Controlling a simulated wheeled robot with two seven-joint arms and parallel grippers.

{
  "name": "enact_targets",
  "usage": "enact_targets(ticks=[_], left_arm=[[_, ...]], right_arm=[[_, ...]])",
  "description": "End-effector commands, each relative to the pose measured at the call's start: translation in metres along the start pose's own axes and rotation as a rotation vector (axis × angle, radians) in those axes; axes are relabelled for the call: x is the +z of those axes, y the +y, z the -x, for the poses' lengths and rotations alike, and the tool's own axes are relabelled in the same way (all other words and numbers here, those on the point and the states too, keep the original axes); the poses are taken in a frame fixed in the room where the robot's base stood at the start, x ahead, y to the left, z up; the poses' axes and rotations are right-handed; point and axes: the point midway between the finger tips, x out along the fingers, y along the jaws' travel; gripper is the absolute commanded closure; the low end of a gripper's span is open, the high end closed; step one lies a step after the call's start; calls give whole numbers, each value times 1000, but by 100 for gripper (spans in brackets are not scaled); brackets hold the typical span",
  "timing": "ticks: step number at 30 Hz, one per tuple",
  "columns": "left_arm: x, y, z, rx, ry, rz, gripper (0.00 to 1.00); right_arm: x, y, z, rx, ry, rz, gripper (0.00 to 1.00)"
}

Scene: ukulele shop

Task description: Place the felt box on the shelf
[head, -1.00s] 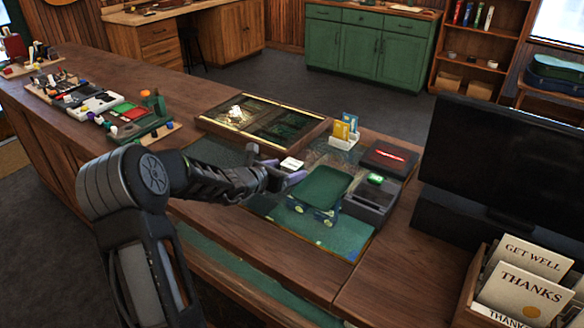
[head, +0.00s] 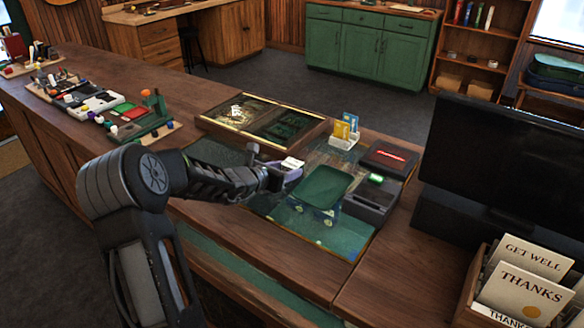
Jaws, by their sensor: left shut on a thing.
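A dark green box-like thing (head: 323,187), which looks like the felt box, is over the green mat area (head: 330,238) of the counter. My left gripper (head: 292,180) reaches in from the left and is shut at the box's left edge. The fingers partly hide that edge, and I cannot tell how far the box is above the surface. My right gripper is out of view. A wooden shelf unit (head: 468,82) with a few items stands at the back right. Whether it is the task's shelf I cannot tell.
A grey bin (head: 370,207), a black box with a red mark (head: 390,157) and a card holder (head: 343,141) stand close by. A framed display tray (head: 320,128) lies behind. The monitor (head: 505,155) and card rack (head: 465,300) bound the right. The near right wood is clear.

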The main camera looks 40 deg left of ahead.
Motion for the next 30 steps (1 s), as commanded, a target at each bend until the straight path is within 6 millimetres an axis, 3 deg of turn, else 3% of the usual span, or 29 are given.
enact_targets(ticks=[8,21,30], left_arm=[[6,0,2,0,-1,-1,95],[79,0,32,0,-3,-3,95],[93,0,38,1,1,0,95]], right_arm=[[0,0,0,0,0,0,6],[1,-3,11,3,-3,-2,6],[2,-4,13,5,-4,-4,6]])
